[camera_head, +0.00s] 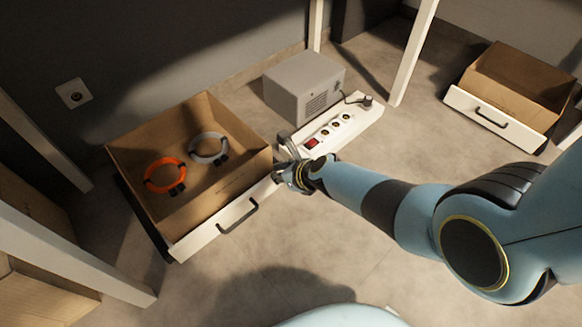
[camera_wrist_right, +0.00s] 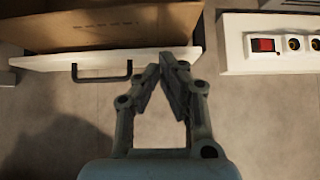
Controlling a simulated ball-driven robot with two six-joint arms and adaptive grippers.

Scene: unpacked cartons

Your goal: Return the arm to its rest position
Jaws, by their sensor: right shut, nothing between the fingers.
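My right arm (camera_head: 400,207) comes in from the right and reaches toward the middle of the head view. My right gripper (camera_head: 282,170) is by the right front corner of the open drawer box, next to the power strip. In the right wrist view my right gripper (camera_wrist_right: 167,58) has its fingertips together with nothing between them, close to the end of the drawer's white front (camera_wrist_right: 110,60). I cannot tell whether it touches the drawer. My left gripper is not in view.
The open drawer box (camera_head: 220,215) holds an orange ring (camera_head: 150,184) and a white ring (camera_head: 222,155). A power strip (camera_head: 345,128) with a red switch lies beside a grey box (camera_head: 300,85). Another drawer (camera_head: 490,118) stands at the right. Table legs (camera_head: 410,60) stand around; front floor is clear.

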